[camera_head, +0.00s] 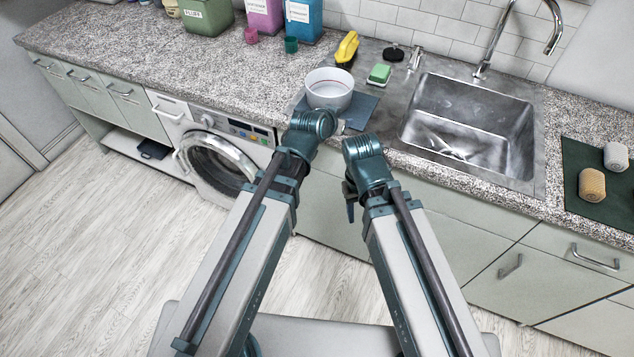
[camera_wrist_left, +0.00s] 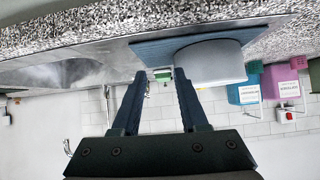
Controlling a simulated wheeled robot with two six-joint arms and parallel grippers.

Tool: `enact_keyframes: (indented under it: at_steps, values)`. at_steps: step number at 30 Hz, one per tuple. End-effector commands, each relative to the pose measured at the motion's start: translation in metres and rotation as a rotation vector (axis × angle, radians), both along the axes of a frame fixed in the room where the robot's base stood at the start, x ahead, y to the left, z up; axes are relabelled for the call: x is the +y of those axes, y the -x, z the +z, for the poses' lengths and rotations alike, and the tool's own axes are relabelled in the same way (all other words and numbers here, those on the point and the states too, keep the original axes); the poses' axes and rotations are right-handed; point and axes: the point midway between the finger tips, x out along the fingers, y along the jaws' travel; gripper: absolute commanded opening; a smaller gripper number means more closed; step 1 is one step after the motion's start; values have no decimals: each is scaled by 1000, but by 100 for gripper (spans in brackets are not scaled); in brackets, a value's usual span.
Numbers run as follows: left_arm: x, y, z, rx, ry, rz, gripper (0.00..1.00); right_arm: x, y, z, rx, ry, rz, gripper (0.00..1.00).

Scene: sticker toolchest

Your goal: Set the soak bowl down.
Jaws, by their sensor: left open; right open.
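The white soak bowl (camera_head: 329,87) stands upright on the blue-grey mat (camera_head: 362,108) on the counter, left of the sink. The wrist view appears upside down; the bowl (camera_wrist_left: 212,63) rests against the mat (camera_wrist_left: 165,48) there. My left gripper (camera_wrist_left: 160,76) is open and empty, its fingers pointing past the bowl's side. In the head view its wrist is just in front of the bowl and mostly hides the fingers. My right gripper (camera_head: 350,202) is open, low in front of the cabinets, away from the bowl, with nothing seen in it.
The steel sink (camera_head: 470,125) and tap (camera_head: 490,60) are right of the mat. A green sponge (camera_head: 379,74), yellow brush (camera_head: 347,48) and black disc (camera_head: 393,53) lie behind. Coloured containers (camera_head: 303,20) and small cups (camera_head: 291,44) stand at the back. The left counter is clear.

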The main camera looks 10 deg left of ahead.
Motion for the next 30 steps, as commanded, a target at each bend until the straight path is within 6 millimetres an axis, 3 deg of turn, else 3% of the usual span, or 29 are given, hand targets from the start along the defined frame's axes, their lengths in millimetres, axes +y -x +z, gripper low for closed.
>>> enact_keyframes:
  at_steps: [3,6,9,13,18,20,22,30]
  values:
    - [-2,58,-43,256,-85,-24,43,0,0,0,0,0,0,50]
    - [8,109,-69,467,-170,-13,43,0,0,0,0,0,0,50]
    - [21,156,-84,647,-256,18,43,0,0,0,0,0,0,50]
    - [38,200,-90,812,-343,63,43,0,0,0,0,0,0,50]
    - [49,226,-90,911,-398,100,43,0,0,0,0,0,0,50]
    - [50,229,-90,920,-403,105,43,0,0,0,0,0,0,50]
    - [51,229,-90,924,-405,106,43,0,0,0,0,0,0,42]
    - [50,228,-90,922,-403,104,43,0,0,0,0,0,0,42]
